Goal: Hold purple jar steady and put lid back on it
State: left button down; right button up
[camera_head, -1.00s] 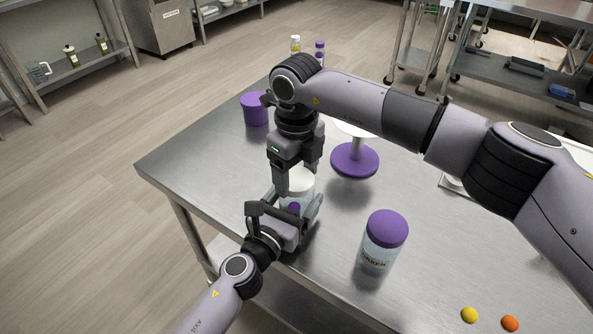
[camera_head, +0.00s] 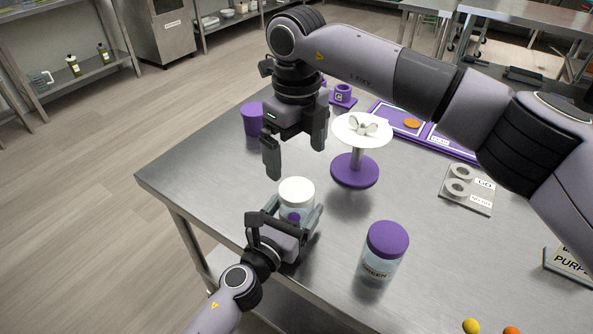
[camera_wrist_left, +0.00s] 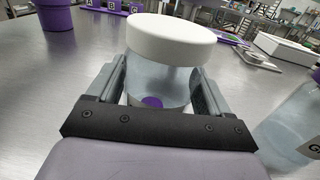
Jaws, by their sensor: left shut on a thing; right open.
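A clear jar (camera_head: 291,209) with a purple piece inside stands upright on the steel table near its front left edge. Its white lid (camera_head: 297,190) sits on top; in the left wrist view the lid (camera_wrist_left: 171,40) covers the jar's mouth and looks slightly tilted. My left gripper (camera_head: 291,226) is shut around the jar (camera_wrist_left: 158,84) low on its sides. My right gripper (camera_head: 295,155) is open and empty above the lid, apart from it. A second clear jar (camera_head: 378,262) labelled green, with a purple lid (camera_head: 388,239), stands to the right.
A white-topped stand with a purple base (camera_head: 355,171) is right of my right gripper. A purple cup (camera_head: 252,119) stands at the left. A purple tray (camera_head: 455,149) and a sign plate with rings (camera_head: 467,190) lie further right. Yellow (camera_head: 471,326) and orange (camera_head: 511,331) balls lie at the front.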

aim_at(288, 220)
notch_tip(288, 220, up, 4)
dwell(0.4)
pick_arm(q)
grip_release()
jog(key=shift+v, duration=3.6)
pick_arm(e)
jog(key=shift+r, duration=0.1)
